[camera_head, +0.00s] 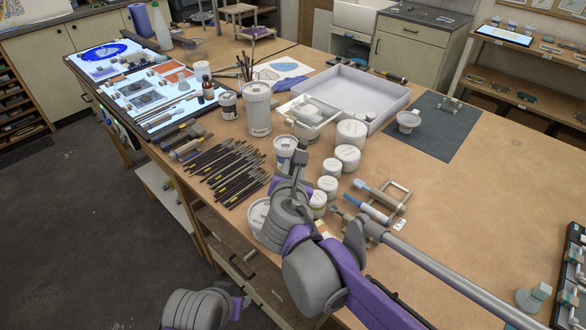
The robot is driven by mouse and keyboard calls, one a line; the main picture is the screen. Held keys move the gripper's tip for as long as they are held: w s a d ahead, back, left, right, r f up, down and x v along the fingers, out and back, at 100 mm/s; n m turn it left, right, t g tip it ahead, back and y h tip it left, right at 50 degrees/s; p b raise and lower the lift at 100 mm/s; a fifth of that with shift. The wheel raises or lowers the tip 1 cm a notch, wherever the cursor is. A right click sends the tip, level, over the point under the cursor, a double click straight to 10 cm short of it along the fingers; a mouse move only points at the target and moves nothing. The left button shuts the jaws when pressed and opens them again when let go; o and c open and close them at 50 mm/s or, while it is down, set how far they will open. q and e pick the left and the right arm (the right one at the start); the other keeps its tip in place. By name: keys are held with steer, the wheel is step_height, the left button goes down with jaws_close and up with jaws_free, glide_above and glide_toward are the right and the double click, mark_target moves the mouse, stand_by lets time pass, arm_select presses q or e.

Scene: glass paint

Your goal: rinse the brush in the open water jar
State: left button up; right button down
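Several dark-handled brushes (222,170) lie in a row on the bench, left of my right gripper. More brushes (245,66) stand upright in a holder farther back. A white jar (285,145) with a dark band stands just beyond my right gripper; I cannot tell whether it is the open water jar. Another white tub (258,218) is partly hidden behind my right wrist. My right gripper (298,164) points away over the bench at that jar's near side; its finger gap and any brush in it cannot be made out. Part of my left arm shows low at left, its fingers unclear.
A tall white container (259,108) and several lidded white tubs (347,156) crowd around the jar. A white tray (352,92) lies behind. A lit panel (140,85) is at the back left. The bench at right (480,190) is mostly clear.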

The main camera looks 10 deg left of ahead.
mark_target(301, 141)
steer(key=shift+r, duration=0.1)
steer(key=shift+d+r+p, duration=0.25)
steer(key=shift+r+p, duration=0.2)
steer(key=shift+r, duration=0.4)
steer(key=shift+d+r+p, duration=0.25)
steer(key=shift+r+p, duration=0.25)
steer(key=shift+r, duration=0.3)
steer(key=shift+d+r+p, duration=0.25)
steer(key=shift+r+p, duration=0.2)
steer(key=shift+r, duration=0.4)
steer(key=shift+r+p, duration=0.7)
steer(key=shift+r, duration=0.85)
arm_select(q)
steer(key=w+r, duration=0.3)
steer(key=r, duration=0.4)
steer(key=shift+w+t, duration=0.25)
steer(key=shift+t, duration=0.15)
arm_select(e)
steer(key=shift+w+r, duration=0.15)
steer(key=shift+r, duration=0.45)
arm_select(q)
steer(key=shift+s, duration=0.15)
arm_select(e)
steer(key=shift+s, duration=0.2)
